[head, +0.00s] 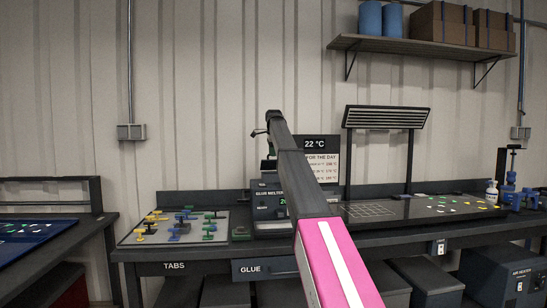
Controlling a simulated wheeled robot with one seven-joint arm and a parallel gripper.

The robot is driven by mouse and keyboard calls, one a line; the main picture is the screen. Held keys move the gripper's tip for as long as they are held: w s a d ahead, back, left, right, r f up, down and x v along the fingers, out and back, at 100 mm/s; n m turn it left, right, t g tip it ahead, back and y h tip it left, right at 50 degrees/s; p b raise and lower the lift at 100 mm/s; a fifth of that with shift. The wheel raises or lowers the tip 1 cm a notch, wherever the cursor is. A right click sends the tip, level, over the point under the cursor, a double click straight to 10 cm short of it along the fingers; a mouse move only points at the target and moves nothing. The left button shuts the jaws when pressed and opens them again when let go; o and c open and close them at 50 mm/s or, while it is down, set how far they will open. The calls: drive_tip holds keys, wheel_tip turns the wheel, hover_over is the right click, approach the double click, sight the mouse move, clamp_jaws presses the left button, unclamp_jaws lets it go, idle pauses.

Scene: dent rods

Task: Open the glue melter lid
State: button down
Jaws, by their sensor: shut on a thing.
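The glue melter (267,206) is a dark box with a label and a green display, standing at the back of the bench. My arm crosses in front of it and hides its right part. My gripper (270,128) is at the far end of the arm, above the melter, small and dark against the wall. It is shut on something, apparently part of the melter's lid. The jaws' contact and the lid's exact angle are too small and covered to make out. A dark piece (268,165) shows between gripper and melter body.
A board of coloured tabs (175,228) lies left of the melter. A dark mat (415,208) with a grid and small pieces lies right, under a lamp (386,118). A white bottle (492,192) and blue tool (520,198) stand far right. A shelf (420,47) hangs above.

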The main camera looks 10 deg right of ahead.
drive_tip(key=w+f+g, duration=0.1)
drive_tip(key=w+f, duration=0.1)
drive_tip(key=w, duration=1.1)
drive_tip(key=shift+a, duration=0.4)
drive_tip(key=shift+w+f, duration=0.1)
drive_tip(key=shift+f, duration=0.1)
drive_tip(key=c, duration=1.2)
unclamp_jaws()
drive_tip(key=shift+w+f, duration=0.15)
drive_tip(key=shift+o, duration=0.2)
drive_tip(key=shift+s, duration=0.25)
wheel_tip(320, 180, up, 11)
drive_tip(key=s, duration=0.1)
drive_tip(key=shift+d, duration=0.35)
